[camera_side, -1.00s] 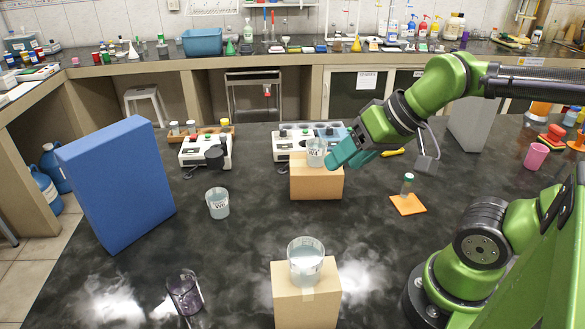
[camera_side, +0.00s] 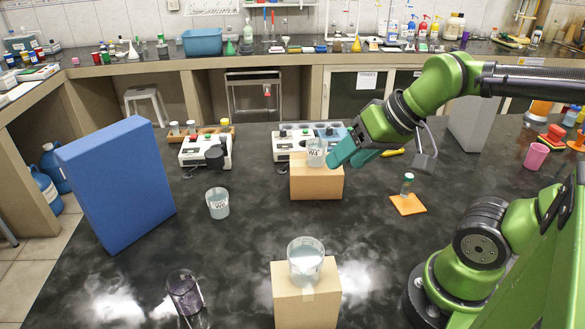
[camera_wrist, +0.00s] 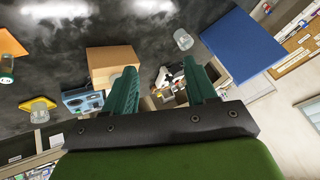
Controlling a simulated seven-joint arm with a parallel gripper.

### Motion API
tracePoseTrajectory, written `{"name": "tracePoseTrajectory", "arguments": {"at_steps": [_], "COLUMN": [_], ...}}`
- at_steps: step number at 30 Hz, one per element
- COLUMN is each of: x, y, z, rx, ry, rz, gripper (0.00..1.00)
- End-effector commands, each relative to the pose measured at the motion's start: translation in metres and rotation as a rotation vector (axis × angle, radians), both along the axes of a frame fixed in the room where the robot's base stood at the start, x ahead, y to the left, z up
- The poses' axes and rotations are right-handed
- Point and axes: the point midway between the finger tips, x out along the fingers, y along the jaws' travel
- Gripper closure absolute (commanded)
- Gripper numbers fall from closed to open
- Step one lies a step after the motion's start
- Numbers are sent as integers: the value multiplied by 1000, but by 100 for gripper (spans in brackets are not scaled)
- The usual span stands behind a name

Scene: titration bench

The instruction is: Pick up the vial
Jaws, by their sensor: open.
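A small clear vial (camera_side: 407,183) with a green cap stands upright on an orange square mat (camera_side: 409,206), right of the middle of the bench. In the wrist view a green-and-clear vial (camera_wrist: 7,66) shows at the left edge, partly cut off. My gripper (camera_side: 345,156) is to the left of the vial and higher, well apart from it. Its teal fingers hang close to the right of a beaker on a cardboard box. In the wrist view the two fingers (camera_wrist: 160,72) stand apart with nothing clearly held between them.
A beaker (camera_side: 316,151) stands on the cardboard box (camera_side: 317,184) beside my fingers. Another beaker (camera_side: 305,262) stands on a nearer box (camera_side: 306,297). A blue panel (camera_side: 118,185) stands at left. Bench devices (camera_side: 290,146) are behind.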

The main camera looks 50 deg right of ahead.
Motion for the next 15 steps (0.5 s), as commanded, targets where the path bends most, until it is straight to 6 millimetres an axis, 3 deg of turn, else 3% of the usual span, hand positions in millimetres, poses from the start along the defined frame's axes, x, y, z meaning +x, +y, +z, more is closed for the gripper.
{"name": "tracePoseTrajectory", "arguments": {"at_steps": [5, 8, 12, 15], "x": [21, 24, 8, -13], "y": [-71, -131, -213, -260], "z": [-20, -33, -53, -66], "rx": [-1, -27, -55, -66], "ry": [148, 262, 427, 529], "rz": [-218, -300, -338, -311], "gripper": [44, 44, 44, 44]}}
